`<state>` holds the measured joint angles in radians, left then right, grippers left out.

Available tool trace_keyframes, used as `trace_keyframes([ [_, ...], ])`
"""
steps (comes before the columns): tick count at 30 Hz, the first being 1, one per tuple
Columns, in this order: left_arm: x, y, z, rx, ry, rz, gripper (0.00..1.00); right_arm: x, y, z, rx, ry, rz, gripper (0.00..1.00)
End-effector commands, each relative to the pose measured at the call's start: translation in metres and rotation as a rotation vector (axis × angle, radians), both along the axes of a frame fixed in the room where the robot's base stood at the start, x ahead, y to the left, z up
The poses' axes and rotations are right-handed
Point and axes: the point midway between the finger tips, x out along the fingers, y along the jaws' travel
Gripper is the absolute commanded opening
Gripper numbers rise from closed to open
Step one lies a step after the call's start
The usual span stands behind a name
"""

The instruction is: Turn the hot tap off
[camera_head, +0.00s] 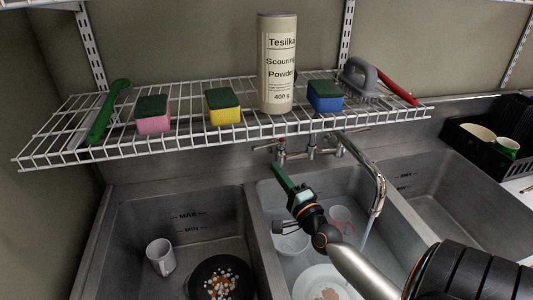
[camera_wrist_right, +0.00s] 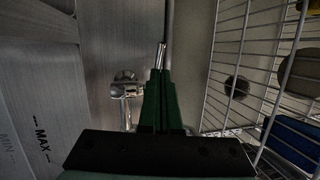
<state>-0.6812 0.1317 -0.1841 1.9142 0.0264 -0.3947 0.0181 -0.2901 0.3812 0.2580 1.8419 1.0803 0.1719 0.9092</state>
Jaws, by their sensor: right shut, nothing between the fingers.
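The tap (camera_head: 312,148) stands on the back edge of the middle sink, below the wire shelf. Its left handle (camera_head: 281,152) shows a small red mark. Its spout (camera_head: 378,190) curves forward to the right, and a stream of water (camera_head: 367,230) runs from it into the basin. My right gripper (camera_head: 277,170) has long green fingers, shut and empty, with the tips just below and in front of the left handle. In the right wrist view the shut fingers (camera_wrist_right: 160,75) point up, beside a chrome tap part (camera_wrist_right: 125,87). Whether they touch it I cannot tell. My left gripper is out of view.
The wire shelf (camera_head: 190,135) hangs close above the tap, bearing sponges, brushes and a scouring powder can (camera_head: 277,65). The middle basin holds water and dishes. The left basin holds a mug (camera_head: 160,256) and a dirty pan (camera_head: 222,280). A black rack (camera_head: 487,142) stands right.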

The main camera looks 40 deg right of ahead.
Motion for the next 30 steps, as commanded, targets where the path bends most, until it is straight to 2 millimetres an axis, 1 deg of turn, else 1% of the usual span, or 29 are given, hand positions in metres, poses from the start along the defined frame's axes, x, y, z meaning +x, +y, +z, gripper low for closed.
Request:
trace_keyframes([
  [1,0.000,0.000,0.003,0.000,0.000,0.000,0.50,0.010,-0.003,0.004,-0.001,-0.003,-0.001,0.00],
  [6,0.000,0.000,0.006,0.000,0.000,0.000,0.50,0.036,-0.009,0.009,-0.001,-0.001,0.000,0.00],
  [12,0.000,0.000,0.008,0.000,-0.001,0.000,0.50,0.055,-0.013,0.011,-0.001,0.000,0.000,0.00],
  [17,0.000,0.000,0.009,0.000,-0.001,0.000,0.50,0.060,-0.015,0.012,-0.001,0.001,0.000,0.00],
  [27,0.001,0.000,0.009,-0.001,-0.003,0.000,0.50,0.061,-0.014,0.012,-0.001,0.000,-0.001,0.00],
  [30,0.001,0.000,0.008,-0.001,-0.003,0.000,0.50,0.067,-0.013,0.012,0.002,-0.001,-0.001,0.00],
])
